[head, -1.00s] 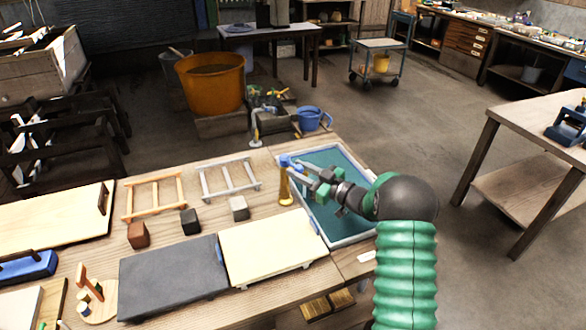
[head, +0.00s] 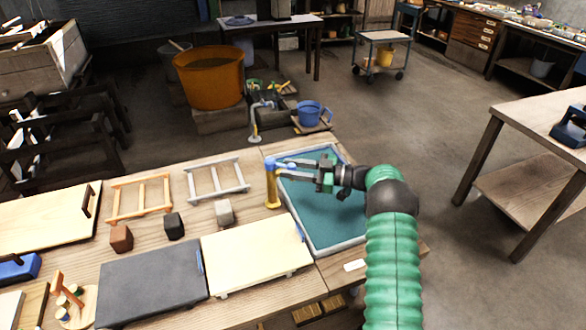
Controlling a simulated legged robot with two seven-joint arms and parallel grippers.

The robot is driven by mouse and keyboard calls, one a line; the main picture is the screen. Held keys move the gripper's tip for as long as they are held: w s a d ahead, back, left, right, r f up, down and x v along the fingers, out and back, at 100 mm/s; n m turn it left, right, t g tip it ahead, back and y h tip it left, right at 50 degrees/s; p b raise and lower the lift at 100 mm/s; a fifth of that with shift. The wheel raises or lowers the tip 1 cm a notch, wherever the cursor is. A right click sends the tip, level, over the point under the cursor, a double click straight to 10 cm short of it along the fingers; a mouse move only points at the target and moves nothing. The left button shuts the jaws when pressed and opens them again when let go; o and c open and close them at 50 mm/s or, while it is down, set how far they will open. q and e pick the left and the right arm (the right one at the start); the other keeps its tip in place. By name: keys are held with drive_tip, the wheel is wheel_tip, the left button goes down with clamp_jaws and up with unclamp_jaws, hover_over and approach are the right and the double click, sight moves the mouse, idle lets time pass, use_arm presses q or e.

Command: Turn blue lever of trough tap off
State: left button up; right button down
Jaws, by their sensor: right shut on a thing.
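The brass trough tap (head: 272,190) stands upright on the bench at the left rim of the trough (head: 345,243), a shallow tray with a pale rim and teal inside. Its blue lever (head: 270,163) sits on top of the tap. My right gripper (head: 290,166) reaches in from the right over the trough and is shut on the blue lever. The fingers partly hide the lever, so its exact angle is hard to tell. My left gripper is not in view.
Pale (head: 255,262) and dark grey (head: 150,283) boards lie left of the trough, with small blocks and wooden frames behind them. The space above the trough is otherwise clear.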

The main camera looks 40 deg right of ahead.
drive_tip(key=shift+w+r, duration=0.1)
drive_tip(key=shift+r, duration=0.05)
drive_tip(key=c, duration=1.4)
unclamp_jaws()
drive_tip(key=o, duration=0.3)
drive_tip(key=shift+d, duration=0.1)
drive_tip(key=v, duration=1.6)
drive_tip(key=shift+s+d+f, duration=0.2)
drive_tip(key=shift+s+f, duration=0.05)
drive_tip(key=shift+s, duration=0.05)
